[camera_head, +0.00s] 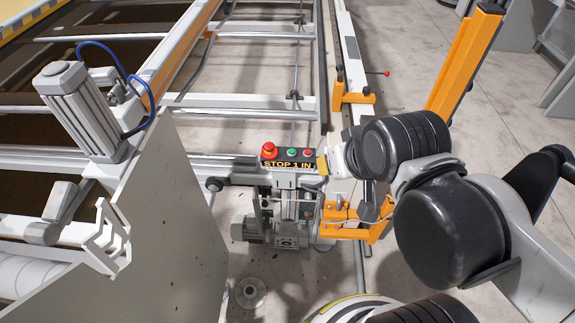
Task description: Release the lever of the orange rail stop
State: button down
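An orange bracket (355,98) with upright posts sits on the long white rail right of the frame, above my wrist in the picture. A thin lever with a red knob (387,73) sticks out to the right just above it. I cannot tell whether they are joined. A second orange bracket (342,228) is low, below my wrist. I cannot tell which is the rail stop. My arm reaches in from the right. My gripper (338,160) is near the right end of the control box, apart from the red knob. My wrist partly hides it, so its opening is unclear.
A tall orange post (463,62) stands right of the rail. A grey panel (175,225) stands at left. Bare floor lies between rail and post.

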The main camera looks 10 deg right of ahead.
aim_at(340, 67)
jog(key=i+l+u, duration=0.15)
jog(key=i+l, duration=0.15)
jog(key=i, duration=0.15)
jog(key=i+l+u, duration=0.1)
jog(key=i+l, duration=0.2)
jog(key=i, duration=0.15)
